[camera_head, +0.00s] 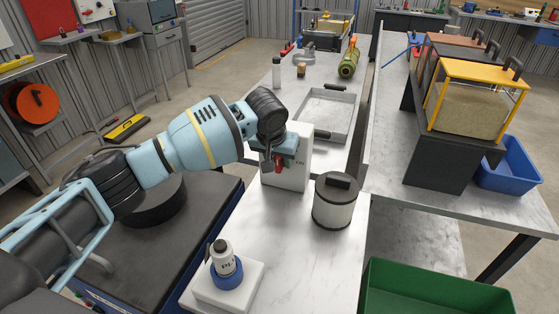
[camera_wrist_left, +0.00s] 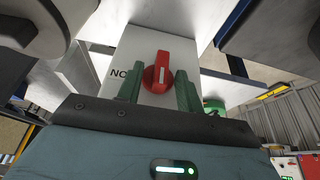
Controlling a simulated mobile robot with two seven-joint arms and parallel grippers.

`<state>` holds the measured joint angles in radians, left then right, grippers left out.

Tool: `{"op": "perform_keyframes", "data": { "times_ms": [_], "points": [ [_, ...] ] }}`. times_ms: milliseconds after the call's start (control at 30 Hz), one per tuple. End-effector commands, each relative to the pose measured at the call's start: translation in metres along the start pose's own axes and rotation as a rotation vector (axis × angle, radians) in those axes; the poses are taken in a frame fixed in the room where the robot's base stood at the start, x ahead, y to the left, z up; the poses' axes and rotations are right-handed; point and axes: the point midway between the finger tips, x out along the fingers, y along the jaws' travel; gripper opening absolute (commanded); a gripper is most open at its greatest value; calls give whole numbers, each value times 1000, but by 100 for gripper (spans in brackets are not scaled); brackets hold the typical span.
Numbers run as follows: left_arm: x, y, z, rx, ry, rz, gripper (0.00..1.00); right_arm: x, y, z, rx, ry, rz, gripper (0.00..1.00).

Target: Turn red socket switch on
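The red socket switch (camera_wrist_left: 158,72) is a round red knob with a raised grip bar and a white line. It sits on the face of a white box (camera_wrist_left: 121,58), with dark letters to its left, partly cut off by a finger. In the head view the box (camera_head: 297,178) stands on the metal table, and a little of the red switch (camera_head: 278,163) shows below my gripper. My left gripper (camera_wrist_left: 159,86) is at the switch, with one green finger on each side of the knob and a gap between them. I cannot tell whether either finger touches it. My right gripper is not in view.
A white cylinder with a dark top (camera_head: 334,211) stands right of the box. A blue and white device (camera_head: 226,264) on a white block stands in front. A metal tray (camera_head: 343,126) lies behind. A green crate (camera_head: 385,281) is at the front right. Bare tabletop lies between the front items.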

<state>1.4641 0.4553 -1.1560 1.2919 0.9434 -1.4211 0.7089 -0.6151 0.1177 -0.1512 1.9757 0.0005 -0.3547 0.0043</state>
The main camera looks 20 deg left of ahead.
Motion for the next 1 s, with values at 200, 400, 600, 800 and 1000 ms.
{"op": "perform_keyframes", "data": {
  "times_ms": [200,400,600,800,1000],
  "points": [
    [10,0,0,-1,2,0,36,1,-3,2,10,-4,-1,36],
    [10,0,-1,0,2,0,36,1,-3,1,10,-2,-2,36],
    [10,0,-1,0,2,0,13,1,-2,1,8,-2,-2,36],
    [10,0,-1,0,2,0,0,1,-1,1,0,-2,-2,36],
    [8,1,-1,9,3,-21,0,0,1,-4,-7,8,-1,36]
  ]
}}
